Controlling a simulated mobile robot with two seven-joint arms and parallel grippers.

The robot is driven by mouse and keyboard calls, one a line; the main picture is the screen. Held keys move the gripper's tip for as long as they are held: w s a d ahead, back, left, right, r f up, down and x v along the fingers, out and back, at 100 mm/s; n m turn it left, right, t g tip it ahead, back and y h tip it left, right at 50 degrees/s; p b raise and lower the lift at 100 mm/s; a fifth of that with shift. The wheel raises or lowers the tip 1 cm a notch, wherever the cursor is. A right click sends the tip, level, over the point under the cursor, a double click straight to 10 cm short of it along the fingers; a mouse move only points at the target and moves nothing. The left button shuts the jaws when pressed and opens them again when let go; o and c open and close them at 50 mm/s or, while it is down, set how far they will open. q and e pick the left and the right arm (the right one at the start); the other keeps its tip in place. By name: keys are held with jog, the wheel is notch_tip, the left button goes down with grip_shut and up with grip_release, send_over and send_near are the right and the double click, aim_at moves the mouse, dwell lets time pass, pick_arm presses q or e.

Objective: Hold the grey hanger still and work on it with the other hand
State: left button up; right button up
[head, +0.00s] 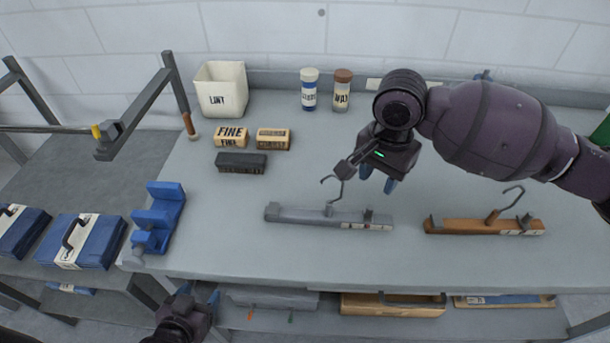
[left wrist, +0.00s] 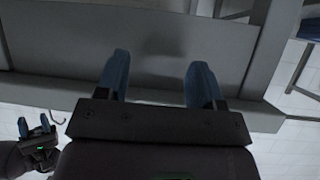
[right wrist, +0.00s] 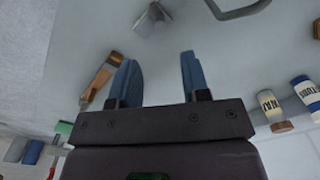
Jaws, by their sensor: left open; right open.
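The grey hanger (head: 287,215) lies near the middle of the bench, its bar running left to right and its thin hook (head: 336,190) standing up. Labels mark its right part. My right gripper (head: 377,181) is open, above the bench to the upper right of this hanger, its fingers pointing down. In the right wrist view the open fingers (right wrist: 158,80) have nothing between them. My left gripper (head: 203,300) is low at the bench's front edge, left of the hanger and apart from it. In the left wrist view its fingers (left wrist: 158,85) are open and empty.
A brown hanger (head: 470,226) lies to the right. A blue vise (head: 158,218) stands at the front left corner. Brush blocks (head: 240,162), a LINT bin (head: 221,90) and two jars (head: 342,90) stand behind. The bench between is clear. Shelves lie below the front edge.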

pick_arm(q)
jog(key=s+d+r+m+h, duration=0.1)
jog(key=s+d+r+h, duration=0.15)
jog(key=d, duration=0.45)
jog(key=s+d+r+h, duration=0.1)
jog(key=d+r+h, duration=0.2)
jog(key=d, duration=0.4)
jog(key=s+d+r+m+h, duration=0.1)
jog(key=s+d+r+h, duration=0.15)
jog(key=d, duration=0.45)
jog(key=w+d+r+m+g+h, duration=0.3)
jog(key=d+m+h, duration=0.1)
jog(key=d+h, duration=0.1)
notch_tip(320, 180, up, 9)
jog(key=m+g+y, duration=0.9)
jog(key=m, duration=0.2)
send_over(312, 214)
jog(key=a, duration=0.4)
jog(key=x, duration=1)
jog(key=shift+a+f, duration=0.25)
jog(key=shift+f, duration=0.05)
